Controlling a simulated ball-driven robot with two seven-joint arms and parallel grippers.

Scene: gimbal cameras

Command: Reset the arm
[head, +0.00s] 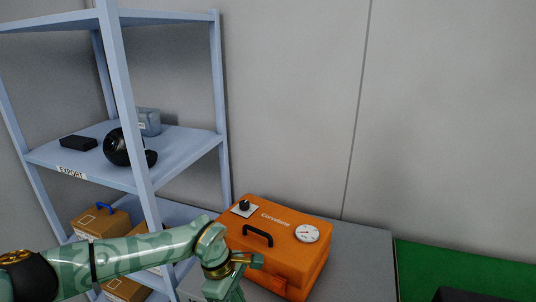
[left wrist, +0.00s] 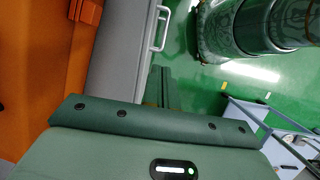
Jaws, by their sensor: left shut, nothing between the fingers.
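My left arm (head: 130,254), in green camouflage with gold joints, comes in from the left in the head view. Its wrist bends down in front of the orange case (head: 285,262), and the gripper's tips fall below the frame. In the left wrist view my left gripper (left wrist: 161,86) shows its dark green fingers together, with nothing between them. They hang beside a grey cabinet front with a handle, above the green floor. The orange case also shows at the left of that view (left wrist: 40,80). My right gripper is in neither view.
The case, with a black handle and a white dial (head: 307,233), stands on a grey cabinet (head: 362,255). A blue-grey shelf (head: 185,150) at left holds a black round device (head: 117,147) and boxes. A white-railed cart (left wrist: 262,125) is at lower right in the wrist view.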

